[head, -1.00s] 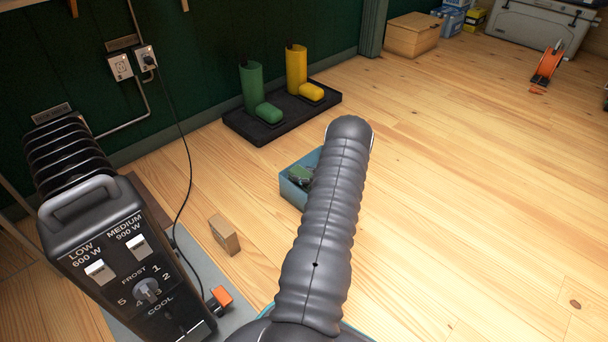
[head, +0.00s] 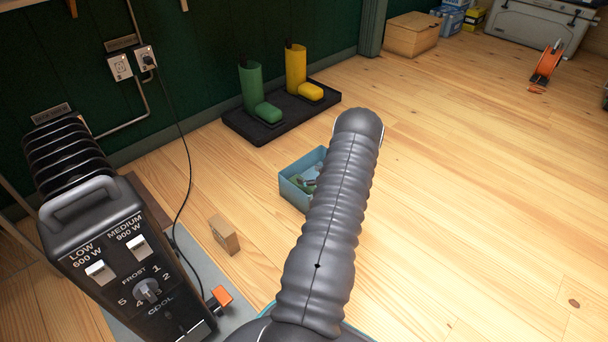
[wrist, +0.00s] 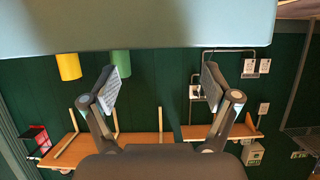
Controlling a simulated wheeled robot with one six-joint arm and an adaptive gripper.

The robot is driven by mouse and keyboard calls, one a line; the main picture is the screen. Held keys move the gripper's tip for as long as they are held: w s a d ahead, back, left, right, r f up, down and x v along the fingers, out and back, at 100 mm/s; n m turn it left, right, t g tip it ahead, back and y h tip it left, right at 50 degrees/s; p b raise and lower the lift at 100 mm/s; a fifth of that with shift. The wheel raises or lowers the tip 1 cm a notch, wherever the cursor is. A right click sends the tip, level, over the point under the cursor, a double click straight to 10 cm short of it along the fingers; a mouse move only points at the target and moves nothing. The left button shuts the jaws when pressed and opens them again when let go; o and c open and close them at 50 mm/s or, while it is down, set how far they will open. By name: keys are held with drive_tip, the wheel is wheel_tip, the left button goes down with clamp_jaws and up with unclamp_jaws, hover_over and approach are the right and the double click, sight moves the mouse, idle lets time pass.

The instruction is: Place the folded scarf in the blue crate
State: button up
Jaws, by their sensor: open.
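The blue crate (head: 296,194) stands on the wooden floor in the head view, its right part hidden behind my arm. Small green and pale contents show inside it; I cannot tell whether the folded scarf is among them. I make out no folded scarf for certain in either view. In the wrist view, which is upside down, my gripper (wrist: 160,83) is open, its two fingers wide apart with nothing between them. A pale blue surface (wrist: 140,25) fills the top of that view, close to the camera; it may be the crate's wall. My gripper is hidden in the head view.
A black heater (head: 125,260) stands at the left, its cord running to a wall outlet. A small wooden block (head: 224,235) lies left of the crate.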

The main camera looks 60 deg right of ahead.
drive_tip(key=v, duration=0.8)
drive_tip(key=shift+s+r, duration=0.15)
drive_tip(key=shift+s, duration=0.1)
